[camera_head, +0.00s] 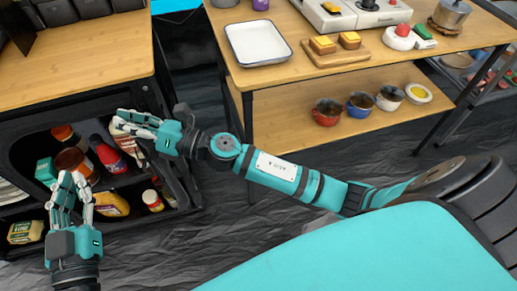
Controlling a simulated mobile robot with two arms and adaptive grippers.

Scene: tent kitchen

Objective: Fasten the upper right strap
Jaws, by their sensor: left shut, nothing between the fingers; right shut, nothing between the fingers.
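The black fabric cabinet (178,172) stands at the left with its front open, showing bottles and cans inside. My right gripper (122,120) is at the upper right of the opening, shut and empty, its fingers pointing left. A dark flap or side panel hangs just below and right of it. I cannot pick out the upper right strap for certain; the gripper and hand cover that corner. My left gripper (72,182) is shut and empty, pointing up in front of the lower left part of the opening.
Inside are a red bottle (107,153), a yellow bottle (110,204) and a small jar (152,200). A wooden table (240,75) with a white tray (258,43) and a lower shelf holding several bowls stands to the right. Dark floor lies between.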

